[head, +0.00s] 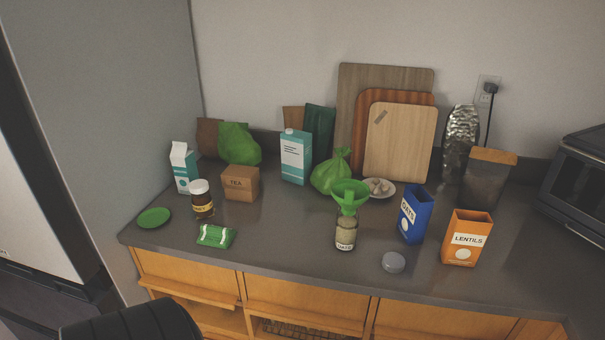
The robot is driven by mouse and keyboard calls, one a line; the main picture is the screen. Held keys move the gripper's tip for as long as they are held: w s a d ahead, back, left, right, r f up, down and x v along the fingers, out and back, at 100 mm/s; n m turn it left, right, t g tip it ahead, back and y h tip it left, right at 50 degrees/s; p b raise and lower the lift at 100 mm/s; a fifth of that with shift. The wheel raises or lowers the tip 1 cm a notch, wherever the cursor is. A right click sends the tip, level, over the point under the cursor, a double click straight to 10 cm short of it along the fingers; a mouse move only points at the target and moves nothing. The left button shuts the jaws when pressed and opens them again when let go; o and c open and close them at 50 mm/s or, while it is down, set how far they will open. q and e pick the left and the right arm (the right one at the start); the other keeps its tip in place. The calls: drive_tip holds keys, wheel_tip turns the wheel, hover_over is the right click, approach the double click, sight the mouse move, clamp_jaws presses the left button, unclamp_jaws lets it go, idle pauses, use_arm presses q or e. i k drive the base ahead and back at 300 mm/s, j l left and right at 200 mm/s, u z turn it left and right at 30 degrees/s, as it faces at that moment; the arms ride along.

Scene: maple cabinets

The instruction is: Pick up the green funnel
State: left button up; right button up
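The green funnel (350,194) sits upright in the mouth of a small labelled glass jar (346,232) near the front middle of the counter. Its wide cone is on top and its spout goes down into the jar. The jar holds pale contents. Neither of my grippers shows in the head view. The funnel stands free of any gripper.
A blue oats box (413,214), an orange lentils box (467,238) and a grey lid (393,262) are right of the jar. A green bag (331,174) is close behind the funnel. A green packet (216,235) lies left. Counter (290,237) between packet and jar is clear.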

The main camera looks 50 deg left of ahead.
sight(350, 194)
drive_tip(key=u, duration=1.3)
